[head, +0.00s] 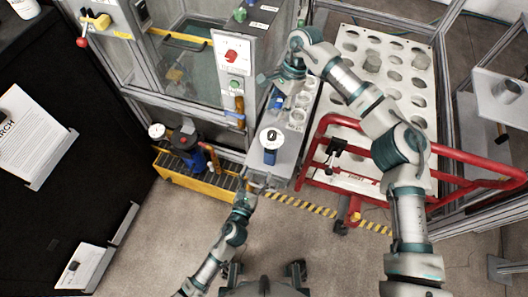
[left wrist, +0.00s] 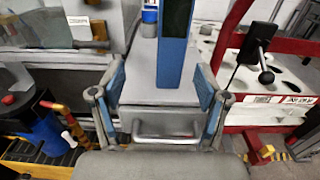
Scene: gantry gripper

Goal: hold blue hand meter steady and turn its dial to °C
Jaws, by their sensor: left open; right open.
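The blue hand meter (head: 270,155) stands upright on the grey shelf (head: 287,165), with a round white dial face (head: 271,138) on top. In the left wrist view the meter (left wrist: 172,62) shows as a tall blue body with a dark face; its top is cut off. My left gripper (head: 258,181) is open and empty on the near side of the meter. Its spread fingers (left wrist: 160,88) show in the left wrist view, with the meter beyond them, apart from both. My right gripper (head: 270,82) is open above the far part of the shelf, away from the dial. The °C mark is too small to read.
White cups (head: 297,117) stand behind the meter on the shelf. A red-railed cart (head: 320,140) is close on the right. A yellow tray (head: 180,174) with tools lies left. A glass-sided cabinet (head: 190,65) stands behind. A metal handle (left wrist: 167,130) is on the shelf front.

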